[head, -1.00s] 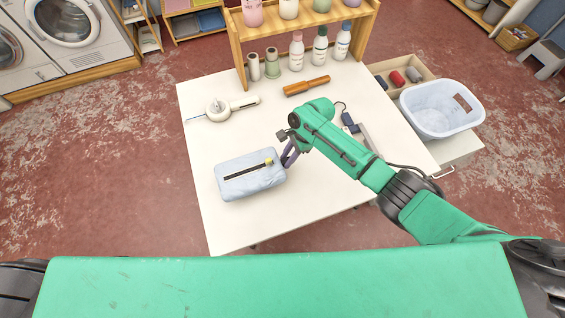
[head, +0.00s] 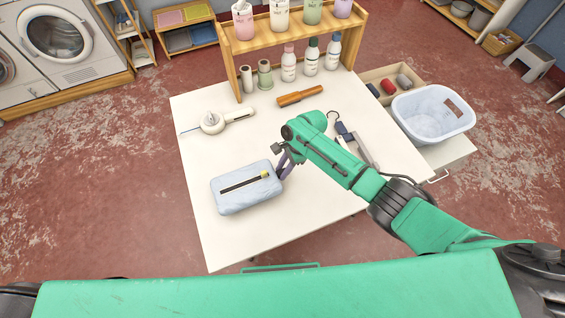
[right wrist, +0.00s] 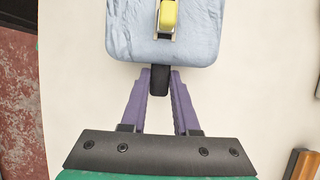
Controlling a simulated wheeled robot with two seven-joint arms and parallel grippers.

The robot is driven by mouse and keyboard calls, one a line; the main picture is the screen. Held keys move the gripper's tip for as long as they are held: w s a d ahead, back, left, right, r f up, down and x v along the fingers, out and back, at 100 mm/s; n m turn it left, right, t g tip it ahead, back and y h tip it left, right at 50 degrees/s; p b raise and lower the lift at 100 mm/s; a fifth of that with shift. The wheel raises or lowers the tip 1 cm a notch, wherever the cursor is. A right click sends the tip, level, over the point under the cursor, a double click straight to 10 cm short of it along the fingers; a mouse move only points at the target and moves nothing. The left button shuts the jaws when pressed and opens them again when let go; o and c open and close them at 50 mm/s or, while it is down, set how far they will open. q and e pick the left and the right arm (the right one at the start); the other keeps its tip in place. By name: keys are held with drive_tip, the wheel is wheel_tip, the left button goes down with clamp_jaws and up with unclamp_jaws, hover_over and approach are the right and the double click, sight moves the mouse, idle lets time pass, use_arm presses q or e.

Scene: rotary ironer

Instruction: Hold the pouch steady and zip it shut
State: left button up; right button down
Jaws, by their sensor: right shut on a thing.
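The light blue pouch (head: 235,201) lies on the white table near its front left. It shows in the right wrist view too (right wrist: 125,35). A dark zipper (head: 240,184) runs along its top, with a yellow pull (head: 264,174) near the right end. The pull shows at the top of the right wrist view (right wrist: 168,14). My right gripper (head: 282,168) is at the pouch's right end. Its purple fingers (right wrist: 160,82) are shut on a black tab (right wrist: 159,80) that sticks out from that end, apart from the pull. My left gripper is not in view.
A white tool with a round body (head: 211,122) and an orange-brown handle (head: 300,95) lie behind the pouch. A wooden shelf (head: 237,78) with bottles stands at the back. A pale blue basket (head: 430,118) is at the right.

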drive_tip(key=shift+f, duration=1.4)
drive_tip(key=c, duration=0.9)
unclamp_jaws()
drive_tip(key=shift+o, duration=0.2)
drive_tip(key=shift+r+p, duration=0.35)
drive_tip(key=shift+p, duration=0.1)
